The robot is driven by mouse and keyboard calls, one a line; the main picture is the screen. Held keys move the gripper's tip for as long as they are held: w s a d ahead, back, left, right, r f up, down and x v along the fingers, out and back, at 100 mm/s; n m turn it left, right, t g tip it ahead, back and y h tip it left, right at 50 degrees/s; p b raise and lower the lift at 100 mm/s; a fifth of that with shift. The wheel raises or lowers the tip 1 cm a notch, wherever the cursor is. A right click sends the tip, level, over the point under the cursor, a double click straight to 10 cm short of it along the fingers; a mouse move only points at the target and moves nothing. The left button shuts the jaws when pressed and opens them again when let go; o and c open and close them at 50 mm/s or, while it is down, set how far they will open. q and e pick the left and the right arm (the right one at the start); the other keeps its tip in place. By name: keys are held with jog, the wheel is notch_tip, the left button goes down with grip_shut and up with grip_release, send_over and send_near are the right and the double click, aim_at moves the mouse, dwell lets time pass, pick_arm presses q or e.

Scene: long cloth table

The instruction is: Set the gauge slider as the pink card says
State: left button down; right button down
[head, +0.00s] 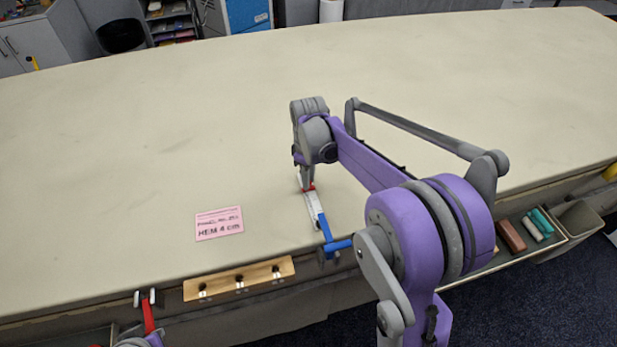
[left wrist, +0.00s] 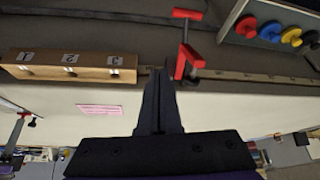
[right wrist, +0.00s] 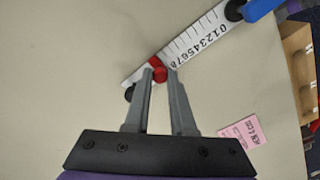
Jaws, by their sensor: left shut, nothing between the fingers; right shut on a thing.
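The pink card (head: 219,224) lies flat on the table and reads "HEM 4 cm"; it also shows in the right wrist view (right wrist: 243,134). The gauge is a white ruler (right wrist: 200,40) numbered 0 to 8, with a blue clamp (head: 328,235) at its 0 end by the table edge. The red slider (right wrist: 160,68) sits beside the 8, at the end away from the clamp. My right gripper (right wrist: 160,75) is shut on the slider. My left gripper (left wrist: 158,75) is shut and empty, near the table's front edge.
A wooden block (head: 240,278) with several numbered holes lies along the front edge. A red clamp (left wrist: 187,45) is beside it on the edge. A tray with a brown block (head: 510,236) and teal rolls hangs at the right. The table's far part is clear.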

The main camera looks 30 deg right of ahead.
aim_at(313, 204)
dwell(0.7)
jog(key=s, duration=0.2)
jog(key=s+a, duration=0.1)
jog(key=s, duration=0.2)
jog(key=shift+a+b, duration=0.1)
jog(key=shift+b, duration=0.2)
jog(key=shift+w, duration=0.1)
jog(key=c, duration=0.7)
grip_release()
jog(key=shift+c, duration=0.2)
notch_tip(313, 204, up, 11)
jog(key=shift+p, duration=0.35)
jog(key=shift+f, duration=0.15)
